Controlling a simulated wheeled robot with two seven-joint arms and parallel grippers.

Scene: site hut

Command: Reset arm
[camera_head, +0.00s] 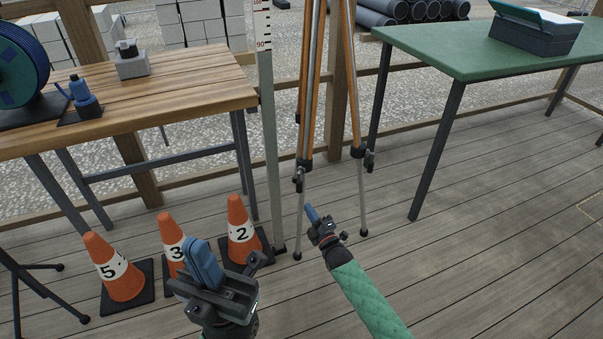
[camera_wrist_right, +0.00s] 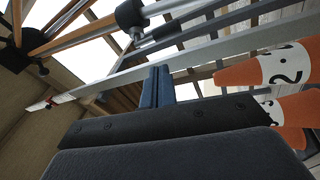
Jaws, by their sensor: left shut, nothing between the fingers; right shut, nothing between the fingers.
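My left gripper (camera_head: 204,262) is low in the head view, in front of the cones. Its blue fingers are together with nothing between them. My right gripper (camera_head: 312,214) is to the right of it, on a green-sleeved arm, above the deck near the tripod feet. It looks small and is seen from behind. In the right wrist view its blue fingers (camera_wrist_right: 157,86) are closed against each other and empty. Neither gripper is seen holding anything.
Orange cones numbered 5 (camera_head: 117,273), 3 (camera_head: 171,235) and 2 (camera_head: 240,225) stand on the deck. A wooden table (camera_head: 190,85) is at left, a tripod (camera_head: 308,100) and measuring staff (camera_head: 268,130) mid-view, a green table (camera_head: 460,52) at right. The right deck is clear.

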